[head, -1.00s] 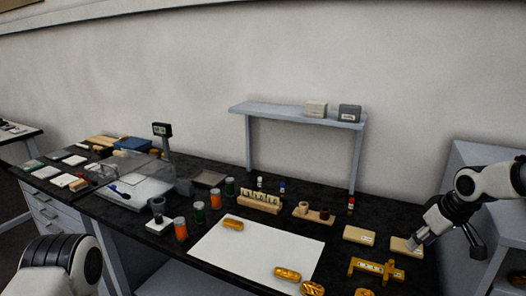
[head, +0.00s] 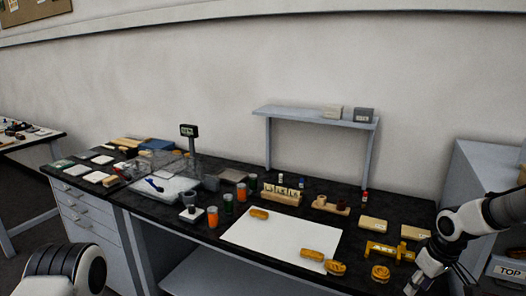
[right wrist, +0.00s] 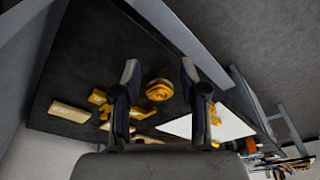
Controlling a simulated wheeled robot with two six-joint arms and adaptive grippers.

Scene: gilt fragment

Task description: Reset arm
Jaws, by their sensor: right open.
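My right gripper (head: 428,272) is open and empty at the right front corner of the dark worktable, beside the golden pieces. In the right wrist view its two fingers (right wrist: 158,82) stand apart, with a round golden piece (right wrist: 159,89) seen between them, beyond the fingertips. I see nothing held. Only a white and black link of my left arm shows at the lower left of the head view; the left gripper is out of view.
A white sheet (head: 285,238) bears golden pieces. A coiled golden piece (head: 380,272) and a yellow stand (head: 390,253) lie near my right gripper. Wooden blocks (head: 373,224) sit behind. A grey shelf (head: 315,117) stands at the back; a grey cabinet (head: 485,165) is at right.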

